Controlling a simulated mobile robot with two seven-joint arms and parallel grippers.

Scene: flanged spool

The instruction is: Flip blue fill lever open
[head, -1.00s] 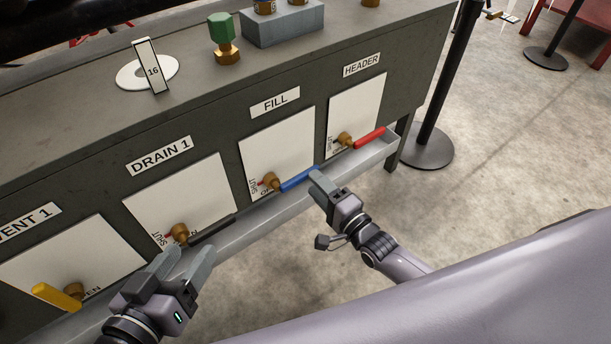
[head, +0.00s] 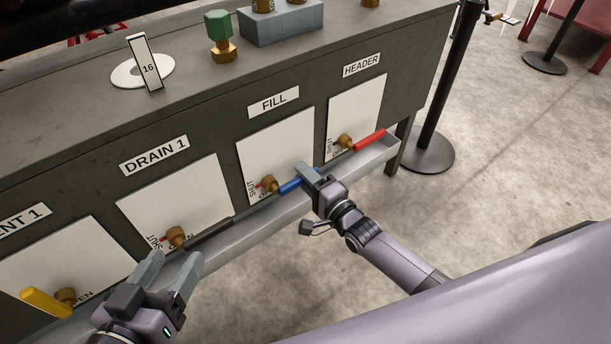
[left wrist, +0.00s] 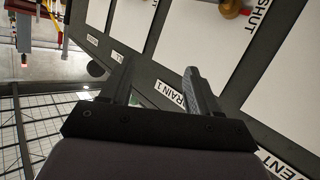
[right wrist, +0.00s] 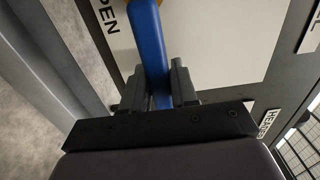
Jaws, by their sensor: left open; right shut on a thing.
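The blue fill lever (head: 291,186) sticks out to the right from its brass valve (head: 268,184) on the white FILL panel (head: 272,150). My right gripper (head: 308,178) is shut on the lever's outer part. In the right wrist view the blue lever (right wrist: 150,50) runs down between the two fingers (right wrist: 159,92), with an "OPEN" mark beside it. My left gripper (head: 165,270) is open and empty, below the DRAIN 1 panel (head: 175,205). The left wrist view shows its fingers (left wrist: 158,82) apart with nothing between them.
A black lever (head: 208,234), a red lever (head: 369,140) and a yellow lever (head: 45,302) sit on neighbouring panels. A grey trough (head: 260,222) runs along the bench front below the levers. A black post (head: 440,100) stands at the right.

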